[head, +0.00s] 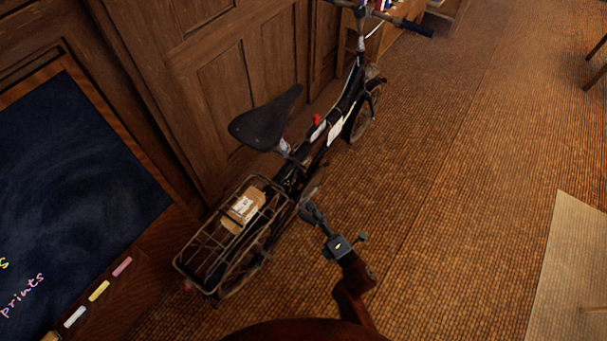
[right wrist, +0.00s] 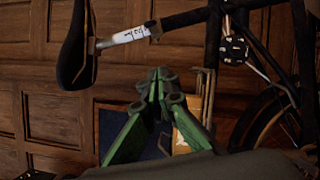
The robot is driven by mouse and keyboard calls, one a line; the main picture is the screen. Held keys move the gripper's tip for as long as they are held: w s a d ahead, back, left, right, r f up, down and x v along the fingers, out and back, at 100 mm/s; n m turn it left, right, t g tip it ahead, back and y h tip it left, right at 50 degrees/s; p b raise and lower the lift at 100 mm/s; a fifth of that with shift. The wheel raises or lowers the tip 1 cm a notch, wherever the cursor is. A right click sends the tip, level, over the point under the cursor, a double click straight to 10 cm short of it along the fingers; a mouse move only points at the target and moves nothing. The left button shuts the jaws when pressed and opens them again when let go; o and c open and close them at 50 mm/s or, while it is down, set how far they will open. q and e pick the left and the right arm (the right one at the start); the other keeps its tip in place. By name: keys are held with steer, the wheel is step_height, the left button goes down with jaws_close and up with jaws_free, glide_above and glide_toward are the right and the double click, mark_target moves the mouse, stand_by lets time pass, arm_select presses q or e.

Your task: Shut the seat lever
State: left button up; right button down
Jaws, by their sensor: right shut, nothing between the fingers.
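A bicycle stands along the wooden panelling in the head view, with a black saddle (head: 266,118) on a seat post (head: 285,147). In the right wrist view the saddle (right wrist: 74,48) is at upper left, and the post carries a white label (right wrist: 124,36). A dark fitting (right wrist: 154,29) sits at the label's end; I cannot tell whether it is the seat lever or how the lever stands. My right gripper (head: 309,211) is shut and empty, beside the bicycle's rear part and below the saddle. Its green fingers (right wrist: 160,88) meet in the wrist view. My left gripper is out of view.
A rear basket (head: 188,266) holds a cardboard parcel (head: 242,208). A chalkboard (head: 70,170) with chalk sticks stands at left. The handlebar (head: 405,25) is at the top. A pale board (head: 570,270) is at lower right. The woven floor (head: 450,190) right of the bicycle is clear.

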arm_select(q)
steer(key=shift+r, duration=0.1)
arm_select(e)
steer(key=shift+r, duration=0.2)
steer(key=shift+a, duration=0.1)
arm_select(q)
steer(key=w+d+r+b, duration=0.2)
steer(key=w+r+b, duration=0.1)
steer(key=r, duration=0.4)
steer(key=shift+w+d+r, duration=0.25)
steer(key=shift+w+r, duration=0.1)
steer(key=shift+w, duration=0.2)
arm_select(e)
steer(key=w+a+r, duration=0.2)
steer(key=w, duration=0.9)
steer(key=shift+a+r, duration=0.15)
steer(key=shift+a, duration=0.05)
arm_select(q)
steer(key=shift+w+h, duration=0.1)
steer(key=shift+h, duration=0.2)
arm_select(e)
steer(key=shift+w, duration=0.1)
